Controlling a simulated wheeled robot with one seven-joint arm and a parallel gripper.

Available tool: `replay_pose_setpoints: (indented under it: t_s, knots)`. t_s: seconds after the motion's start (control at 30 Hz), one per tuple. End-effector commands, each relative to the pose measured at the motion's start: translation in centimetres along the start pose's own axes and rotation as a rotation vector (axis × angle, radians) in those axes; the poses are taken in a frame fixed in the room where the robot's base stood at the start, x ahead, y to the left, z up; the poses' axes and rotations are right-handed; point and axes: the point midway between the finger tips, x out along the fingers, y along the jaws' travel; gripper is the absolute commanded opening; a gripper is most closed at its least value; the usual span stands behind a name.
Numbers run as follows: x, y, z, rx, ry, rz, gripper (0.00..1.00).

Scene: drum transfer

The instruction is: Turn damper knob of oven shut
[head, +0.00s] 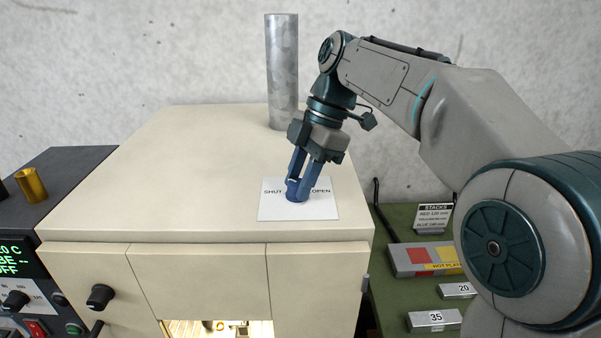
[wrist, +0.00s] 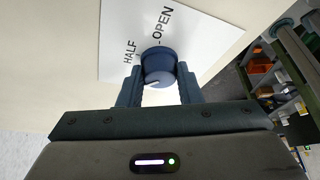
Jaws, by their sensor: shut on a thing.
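The damper knob (head: 296,196) is a small round blue knob on a white label plate (head: 325,210) on top of the cream oven (head: 130,195). The head view shows the words SHUT on the left and OPEN on the right. My gripper (head: 298,187) comes down from above with its blue fingers on the knob. In the wrist view the knob (wrist: 158,66) sits between the two fingers, which are shut on its sides. A short pale line marks its top face; which word it points at is unclear. HALF and OPEN are readable there; SHUT is hidden.
A grey metal pipe (head: 282,70) stands behind my gripper at the oven's back edge. A dark control unit (head: 50,200) with a brass cylinder (head: 31,185) is at left. A green bench (head: 405,290) with signs and number blocks is at right. The oven top's left is clear.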

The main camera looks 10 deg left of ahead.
Motion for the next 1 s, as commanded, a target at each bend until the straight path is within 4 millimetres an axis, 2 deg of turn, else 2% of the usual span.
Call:
replay_pose_setpoints:
  t_s: [0.43, 1.0]
  knots:
    - [-0.06, 0.21, 0.0, -0.26, -0.001, -0.108, 0.09]
    - [0.06, 0.22, 0.0, -0.322, -0.001, -0.134, 0.09]
